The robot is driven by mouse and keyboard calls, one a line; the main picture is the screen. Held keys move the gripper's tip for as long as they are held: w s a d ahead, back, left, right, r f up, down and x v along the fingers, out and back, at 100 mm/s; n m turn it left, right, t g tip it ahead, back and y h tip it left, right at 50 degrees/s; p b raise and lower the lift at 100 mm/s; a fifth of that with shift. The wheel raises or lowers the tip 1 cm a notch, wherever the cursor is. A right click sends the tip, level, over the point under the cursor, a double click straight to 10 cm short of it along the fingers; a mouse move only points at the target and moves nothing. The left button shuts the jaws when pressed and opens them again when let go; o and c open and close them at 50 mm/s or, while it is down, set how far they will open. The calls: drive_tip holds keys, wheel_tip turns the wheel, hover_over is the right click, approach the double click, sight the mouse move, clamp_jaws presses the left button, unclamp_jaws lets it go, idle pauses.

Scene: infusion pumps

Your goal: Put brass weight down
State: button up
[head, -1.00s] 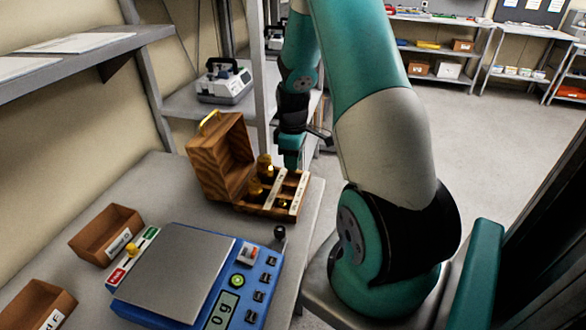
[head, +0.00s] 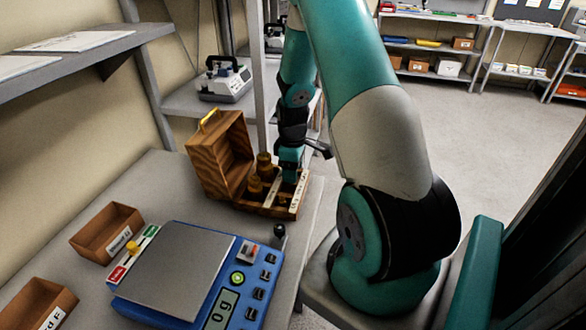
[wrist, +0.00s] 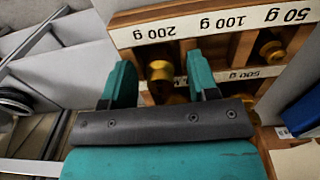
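An open wooden weight box (head: 222,160) stands at the far end of the table, its lid tipped up. Brass weights (head: 264,167) stand in its left part. My gripper (head: 290,176) points down into the right part of the box, by the white label strips. In the wrist view my gripper (wrist: 160,78) has its fingers apart. A brass weight (wrist: 160,70) shows between them below the 200 g label, with gaps on both sides. Another brass weight (wrist: 271,47) is in the slot by the 50 g label. The lower parts of the box are hidden behind my gripper.
A blue scale (head: 185,268) with a grey plate, its display reading 0 g, stands nearer on the table. Small wooden trays (head: 107,232) lie to its left. A shelf with a pump (head: 225,82) is behind the box. A metal upright (head: 261,75) stands close to the arm.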

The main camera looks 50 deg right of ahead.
wheel_tip(320, 180, up, 12)
drive_tip(key=b, duration=0.2)
drive_tip(key=w+a+r+n+t+y, duration=0.15)
drive_tip(key=a+r, duration=0.35)
drive_tip(key=a, duration=0.9)
drive_tip(key=s+a+r+y, duration=0.1)
drive_tip(key=s+a+r, duration=0.2)
drive_tip(key=s+a, duration=0.5)
drive_tip(key=s+a+r+n+g+y, duration=0.1)
drive_tip(key=s+a+r, duration=0.2)
drive_tip(key=s+a, duration=0.5)
drive_tip(key=a, duration=0.8)
drive_tip(key=shift+s+r+y, duration=0.3)
drive_tip(key=shift+y, duration=0.05)
